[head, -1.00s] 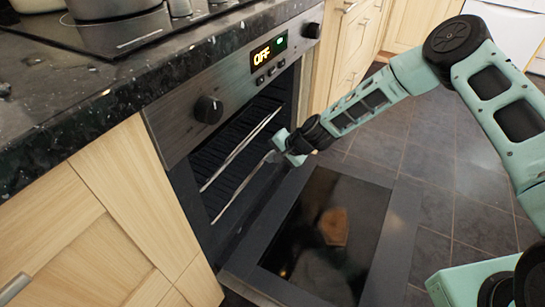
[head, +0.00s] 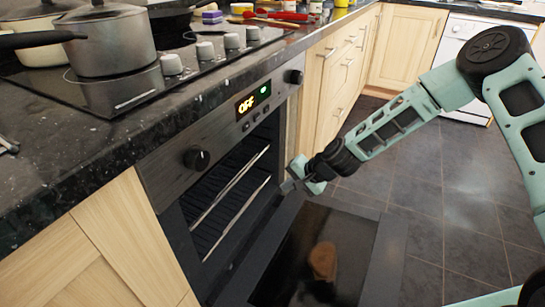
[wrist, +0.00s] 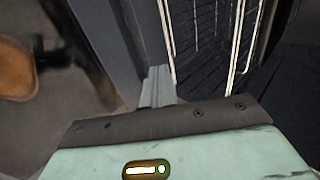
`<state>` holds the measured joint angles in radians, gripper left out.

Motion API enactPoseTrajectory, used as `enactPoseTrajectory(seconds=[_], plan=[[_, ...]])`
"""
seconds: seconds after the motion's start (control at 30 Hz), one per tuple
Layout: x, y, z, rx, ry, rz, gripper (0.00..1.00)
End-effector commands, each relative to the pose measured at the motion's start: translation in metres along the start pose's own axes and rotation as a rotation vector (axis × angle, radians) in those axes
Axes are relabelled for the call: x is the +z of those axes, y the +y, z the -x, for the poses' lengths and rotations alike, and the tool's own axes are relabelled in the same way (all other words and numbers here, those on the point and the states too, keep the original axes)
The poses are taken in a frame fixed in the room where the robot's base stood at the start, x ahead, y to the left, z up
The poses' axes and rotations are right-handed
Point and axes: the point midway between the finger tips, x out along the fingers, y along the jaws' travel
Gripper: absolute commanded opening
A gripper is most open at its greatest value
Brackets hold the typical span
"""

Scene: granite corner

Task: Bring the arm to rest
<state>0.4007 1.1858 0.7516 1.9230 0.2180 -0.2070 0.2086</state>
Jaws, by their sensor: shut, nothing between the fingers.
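My gripper (head: 289,186) is at the end of my mint-green arm, in front of the open oven (head: 225,195) and above its lowered door (head: 372,265). In the wrist view my gripper (wrist: 158,85) shows its grey fingers together, with nothing held. The oven racks (wrist: 235,40) are just beyond the fingers in the wrist view. I cannot tell whether the fingertips touch the oven's edge.
The oven panel (head: 250,103) reads OFF. A dark counter (head: 60,150) with a hob and a pot (head: 108,45) is at the left. Wooden drawers (head: 345,65) continue beyond the oven. The tiled floor (head: 450,185) at the right is clear.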

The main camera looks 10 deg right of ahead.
Motion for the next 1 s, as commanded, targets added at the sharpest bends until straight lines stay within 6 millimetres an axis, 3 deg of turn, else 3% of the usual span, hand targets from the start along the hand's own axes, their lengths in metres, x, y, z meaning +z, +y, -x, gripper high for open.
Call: enactPoseTrajectory(seconds=[0.17, 0.27, 0.37, 0.67, 0.8, 1.0], plan=[[0.007, -0.005, 0.004, 0.007, -0.013, 0.031, 0.00], [0.028, -0.017, 0.016, 0.034, -0.053, 0.122, 0.00], [0.062, -0.031, 0.037, 0.081, -0.118, 0.265, 0.00], [0.166, -0.046, 0.125, 0.264, -0.295, 0.697, 0.00], [0.204, -0.041, 0.174, 0.351, -0.352, 0.864, 0.00], [0.246, -0.024, 0.240, 0.455, -0.408, 1.050, 0.00]])
